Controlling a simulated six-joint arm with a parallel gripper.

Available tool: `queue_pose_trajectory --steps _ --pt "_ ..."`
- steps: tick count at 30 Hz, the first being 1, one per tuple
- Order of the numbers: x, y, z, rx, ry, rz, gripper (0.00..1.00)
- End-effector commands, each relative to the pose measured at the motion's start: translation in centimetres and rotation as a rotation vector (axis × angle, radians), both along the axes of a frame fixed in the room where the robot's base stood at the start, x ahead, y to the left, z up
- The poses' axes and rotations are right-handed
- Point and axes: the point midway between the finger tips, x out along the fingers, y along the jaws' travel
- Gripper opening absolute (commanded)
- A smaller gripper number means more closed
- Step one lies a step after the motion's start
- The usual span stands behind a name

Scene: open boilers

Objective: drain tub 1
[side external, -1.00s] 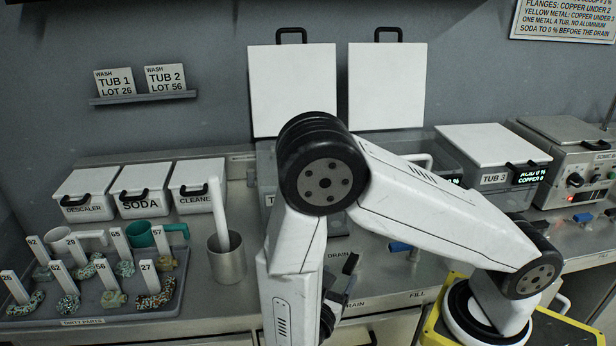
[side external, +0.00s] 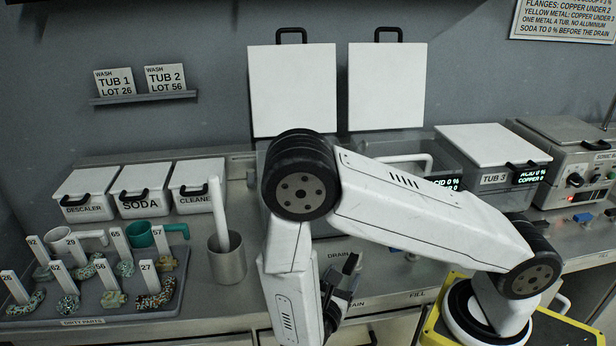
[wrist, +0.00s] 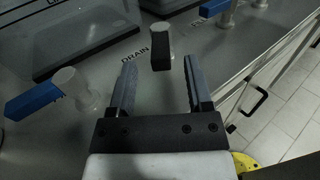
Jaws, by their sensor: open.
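Tub 1 is mostly hidden behind my arm in the side view; its lid stands raised (side external: 292,90) against the wall. A drain valve with a black handle (wrist: 161,52) stands beside the printed word DRAIN in the wrist view. The black handle also shows in the side view (side external: 350,263). My gripper (wrist: 160,72) is open and empty, with its fingertips on either side of the line to this handle. The handle appears just ahead of the fingertips, not gripped. In the side view my gripper (side external: 338,297) is low at the bench front, partly hidden by my arm.
Blue-handled valves stand left (wrist: 40,98) and far right (wrist: 214,8) in the wrist view. A clear tub (wrist: 85,35) lies beyond. Tub 3 (side external: 490,165) is lidded at right. A metal beaker (side external: 227,262) and the dirty parts tray (side external: 90,312) are left of my arm.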

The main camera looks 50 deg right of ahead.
Motion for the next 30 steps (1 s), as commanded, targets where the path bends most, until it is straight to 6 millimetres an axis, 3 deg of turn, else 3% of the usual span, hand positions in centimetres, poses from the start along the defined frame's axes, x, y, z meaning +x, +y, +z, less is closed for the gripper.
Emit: queue_pose_trajectory --steps 12,25,26,30 --pt "0.6 -3.8 0.0 -0.001 0.002 -0.002 0.65" --pt "0.7 -4.4 0.0 0.000 0.001 0.000 0.65" --pt "0.7 -4.4 0.0 0.000 0.001 0.000 0.62" --pt "0.7 -4.4 0.0 0.000 0.001 0.000 0.17"
